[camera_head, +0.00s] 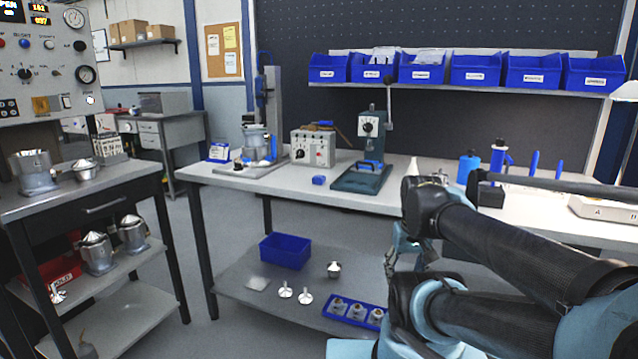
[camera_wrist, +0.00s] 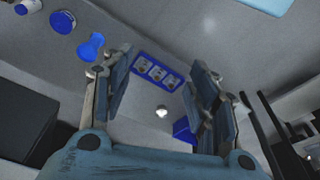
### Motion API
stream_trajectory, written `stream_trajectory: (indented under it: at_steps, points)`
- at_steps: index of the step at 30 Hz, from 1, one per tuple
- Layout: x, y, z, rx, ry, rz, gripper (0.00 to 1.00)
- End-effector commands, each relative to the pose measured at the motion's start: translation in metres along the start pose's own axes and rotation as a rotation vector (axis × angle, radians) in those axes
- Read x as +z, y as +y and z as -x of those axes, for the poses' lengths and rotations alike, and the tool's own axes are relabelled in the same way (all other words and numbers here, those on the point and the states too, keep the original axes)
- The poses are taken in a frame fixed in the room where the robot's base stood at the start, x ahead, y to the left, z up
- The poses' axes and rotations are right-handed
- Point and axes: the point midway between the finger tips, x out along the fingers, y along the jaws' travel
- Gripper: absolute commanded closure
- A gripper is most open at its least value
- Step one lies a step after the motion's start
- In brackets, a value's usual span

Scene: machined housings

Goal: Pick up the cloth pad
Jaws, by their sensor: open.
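A pale, flat, square piece that looks like the cloth pad (camera_head: 257,284) lies on the lower shelf of the bench, in front of the blue bin. I cannot make it out in the wrist view. My gripper (camera_wrist: 160,68) is open, with its two fingers spread and nothing between them touching. In the head view my gripper (camera_head: 410,258) is partly covered by my arm, at the bench's front edge, well to the right of the pad.
The lower shelf (camera_head: 232,303) also holds a blue bin (camera_head: 286,251), small metal parts (camera_head: 285,292) and a blue tray (camera_head: 353,313) with three parts. The bench top (camera_head: 285,187) overhangs it. A loaded cart (camera_head: 95,205) stands left; floor shows between.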

Motion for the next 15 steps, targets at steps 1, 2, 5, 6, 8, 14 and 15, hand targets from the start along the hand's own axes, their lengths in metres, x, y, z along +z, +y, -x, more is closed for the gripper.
stream_trajectory:
  at_steps: [1,2,5,6,8,14,15]
  points:
    - [-0.005,-0.001,0.006,-0.005,0.001,0.015,0.42]
    - [-0.01,-0.003,0.01,-0.009,0.001,0.027,0.42]
    - [-0.034,-0.009,0.03,-0.028,0.001,0.084,0.42]
    - [-0.045,-0.012,0.04,-0.038,0.002,0.115,0.42]
    - [-0.065,-0.017,0.055,-0.055,0.004,0.168,0.42]
    - [-0.133,-0.037,0.103,-0.112,0.017,0.35,0.42]
    - [-0.147,-0.042,0.112,-0.125,0.021,0.386,0.42]
